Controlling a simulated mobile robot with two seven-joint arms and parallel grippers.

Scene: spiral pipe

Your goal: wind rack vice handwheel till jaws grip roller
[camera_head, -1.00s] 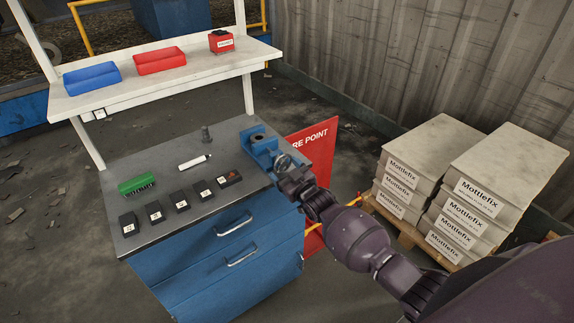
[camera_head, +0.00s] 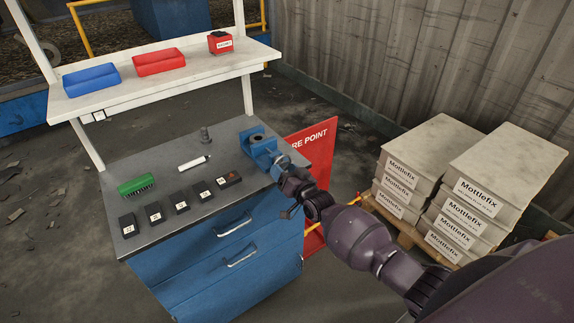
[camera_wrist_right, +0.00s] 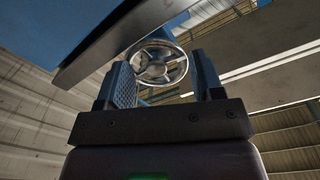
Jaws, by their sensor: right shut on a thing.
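The blue vice (camera_head: 258,142) is mounted at the right back corner of the bench top. A dark round shape shows at its top; I cannot tell whether it is the roller or whether the jaws touch it. The spoked metal handwheel (camera_wrist_right: 160,64) shows between the two fingers in the right wrist view; in the head view my gripper mostly covers it. My right gripper (camera_head: 284,166) is at the front of the vice, shut on the handwheel. My left gripper is not in view.
The grey bench top (camera_head: 160,168) holds a green brush (camera_head: 136,185), a white tube (camera_head: 195,163), a small grey upright part (camera_head: 206,135) and several black numbered blocks. A red sign (camera_head: 318,150) stands right behind the bench. Stacked boxes (camera_head: 462,190) stand farther right.

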